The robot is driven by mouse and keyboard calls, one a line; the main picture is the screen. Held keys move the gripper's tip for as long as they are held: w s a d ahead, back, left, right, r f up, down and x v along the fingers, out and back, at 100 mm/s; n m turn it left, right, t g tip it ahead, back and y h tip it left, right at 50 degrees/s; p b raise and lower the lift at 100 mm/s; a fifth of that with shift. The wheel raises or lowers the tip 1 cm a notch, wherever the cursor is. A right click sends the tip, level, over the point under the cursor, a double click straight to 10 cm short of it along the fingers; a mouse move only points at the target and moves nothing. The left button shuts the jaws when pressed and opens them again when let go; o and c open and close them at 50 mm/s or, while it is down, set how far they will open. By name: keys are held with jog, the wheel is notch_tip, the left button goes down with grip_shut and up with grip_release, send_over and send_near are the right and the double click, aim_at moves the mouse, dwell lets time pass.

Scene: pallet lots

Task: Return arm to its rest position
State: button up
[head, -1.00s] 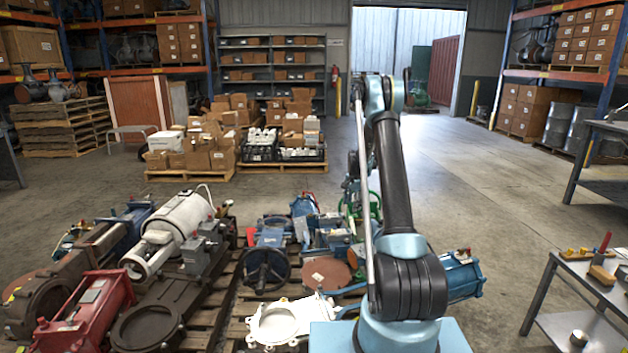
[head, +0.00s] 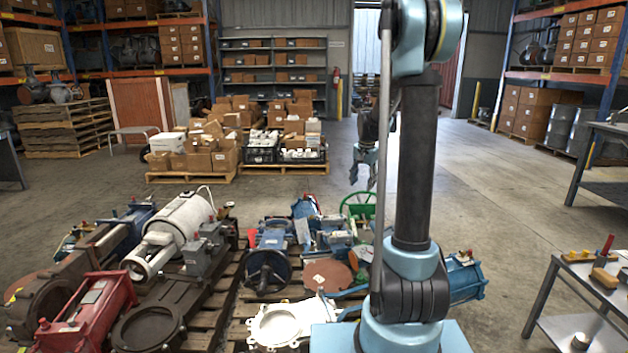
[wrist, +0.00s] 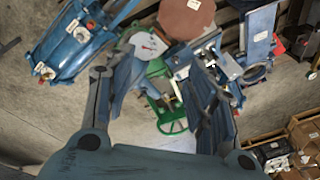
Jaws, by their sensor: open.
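My gripper (head: 362,168) hangs in the air behind my upright arm in the head view, above the far side of the pallet of valves. In the wrist view my gripper (wrist: 168,95) shows two spread fingers with nothing between them. Beyond the fingers, below them, lie a green valve with a handwheel (wrist: 172,127), a blue actuator (wrist: 75,42) and a round brown plate (wrist: 187,14). The fingers are apart from these parts. My arm hides part of the pallet and the doorway in the head view.
Pallets of valves and actuators, with a red actuator (head: 92,305) and a white flange (head: 283,322), fill the front left. A metal table (head: 590,300) stands at the right. Cartons on a pallet (head: 195,176) stand farther back. The floor (head: 500,190) at right centre is clear.

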jog(key=s+r+n, duration=0.2)
jog(key=s, duration=1)
jog(key=s+r+n, duration=0.2)
jog(key=s, duration=0.9)
jog(key=s+f+n, duration=0.1)
jog(key=s+f, duration=0.3)
jog(key=s, duration=0.5)
jog(key=s+f+n, duration=0.2)
jog(key=s+f, duration=0.3)
jog(key=s, duration=0.5)
jog(key=shift+s+f, duration=0.2)
jog(key=shift+f, duration=0.05)
jog(key=shift+a, duration=0.1)
